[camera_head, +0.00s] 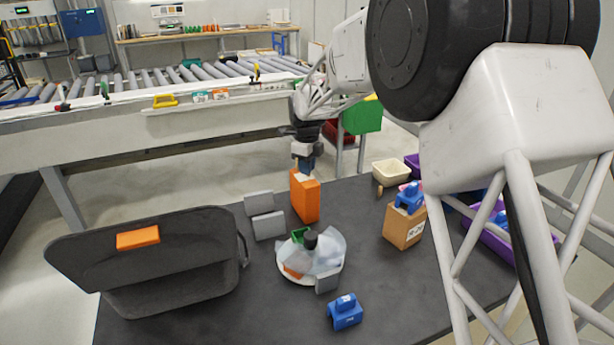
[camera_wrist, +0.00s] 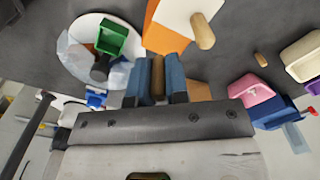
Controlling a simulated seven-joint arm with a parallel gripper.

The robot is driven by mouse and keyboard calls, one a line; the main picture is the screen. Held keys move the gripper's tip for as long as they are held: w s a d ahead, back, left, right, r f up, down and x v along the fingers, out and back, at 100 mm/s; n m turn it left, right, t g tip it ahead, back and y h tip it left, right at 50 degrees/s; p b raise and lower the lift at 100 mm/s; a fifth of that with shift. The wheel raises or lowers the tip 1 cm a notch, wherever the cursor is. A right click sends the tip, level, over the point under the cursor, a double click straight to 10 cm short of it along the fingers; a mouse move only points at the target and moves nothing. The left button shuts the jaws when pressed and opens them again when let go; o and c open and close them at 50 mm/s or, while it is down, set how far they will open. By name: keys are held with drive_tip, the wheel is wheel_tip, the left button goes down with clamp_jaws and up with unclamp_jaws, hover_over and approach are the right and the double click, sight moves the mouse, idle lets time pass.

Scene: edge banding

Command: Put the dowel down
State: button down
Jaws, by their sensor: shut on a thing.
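My gripper (camera_head: 305,163) is above the orange box (camera_head: 305,197) in the head view. The held dowel cannot be made out in the head view. A second dowel (camera_wrist: 203,31) shows at the white top of the orange box (camera_wrist: 152,32) in the wrist view. A third small dowel (camera_wrist: 261,59) lies on the dark table; it also shows in the head view (camera_head: 380,191), beside a cream bowl (camera_head: 391,172).
A dark bin (camera_head: 170,275) stands at left, grey blocks (camera_head: 268,225) near the box.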

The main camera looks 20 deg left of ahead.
drive_tip(key=shift+f, duration=0.1)
drive_tip(key=shift+f, duration=1.65)
drive_tip(key=shift+f, duration=0.15)
drive_tip(key=c, duration=1.1)
unclamp_jaws()
wheel_tip(320, 180, up, 12)
drive_tip(key=shift+r, duration=0.15)
